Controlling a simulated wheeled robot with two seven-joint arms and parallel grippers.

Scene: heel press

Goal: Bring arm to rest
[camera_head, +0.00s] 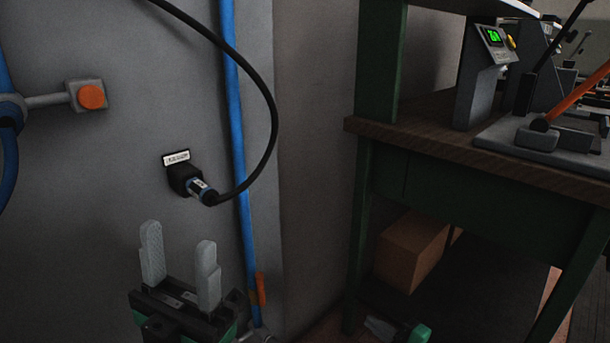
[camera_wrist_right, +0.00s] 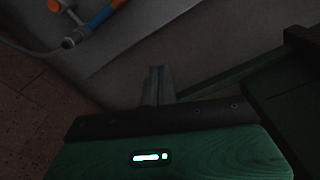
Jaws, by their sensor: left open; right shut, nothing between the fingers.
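My left gripper (camera_head: 178,240) is in the lower left of the head view, with its two grey fingers pointing up and apart. It is open and empty, in front of the grey panel and below the plugged-in black connector (camera_head: 190,185). My right gripper shows in the right wrist view (camera_wrist_right: 158,72) with its fingers together and nothing between them. In the head view only a small green and grey part of it shows at the bottom edge, low beside the workbench (camera_head: 430,140). The rest of my right arm is out of view.
A black cable (camera_head: 275,105) loops from the connector.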

